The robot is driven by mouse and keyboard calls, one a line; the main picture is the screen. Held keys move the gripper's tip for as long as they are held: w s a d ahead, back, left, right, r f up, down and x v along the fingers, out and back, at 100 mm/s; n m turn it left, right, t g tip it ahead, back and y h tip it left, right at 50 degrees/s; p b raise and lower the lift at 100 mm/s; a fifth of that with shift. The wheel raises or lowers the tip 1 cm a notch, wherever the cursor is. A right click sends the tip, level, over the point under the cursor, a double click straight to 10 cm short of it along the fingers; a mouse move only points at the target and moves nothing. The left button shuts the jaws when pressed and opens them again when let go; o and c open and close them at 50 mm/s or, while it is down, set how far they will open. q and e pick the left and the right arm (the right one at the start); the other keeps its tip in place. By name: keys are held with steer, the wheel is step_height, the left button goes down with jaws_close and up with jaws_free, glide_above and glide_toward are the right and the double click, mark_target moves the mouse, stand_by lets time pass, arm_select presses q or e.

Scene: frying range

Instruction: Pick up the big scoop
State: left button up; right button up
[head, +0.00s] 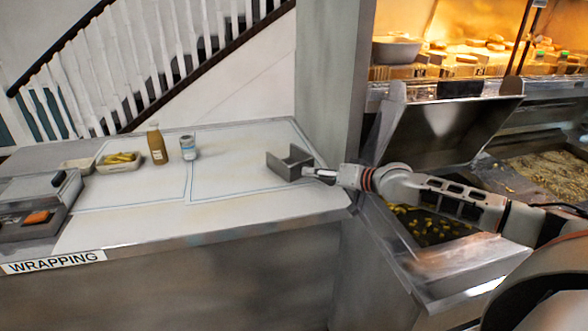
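The big scoop (282,167) is a grey, box-shaped metal scoop at the right end of the white wrapping counter. Its open side faces up and its right side meets my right gripper (318,174). The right gripper reaches in from the right, with its dark fingers at the scoop's handle side. The fingers are small here and cover the handle, so I cannot tell whether they are closed on it. I also cannot tell whether the scoop rests on the counter or is slightly above it. My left gripper is not in view.
The wrapping counter (240,205) holds a brown sauce bottle (156,144), a white-and-blue can (188,148) and a tray of chips (119,162). A grey device (38,205) stands at left. A chip bin (430,228) lies under my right arm. The counter's middle is clear.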

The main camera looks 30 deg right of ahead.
jaws_close()
stand_by(0.3)
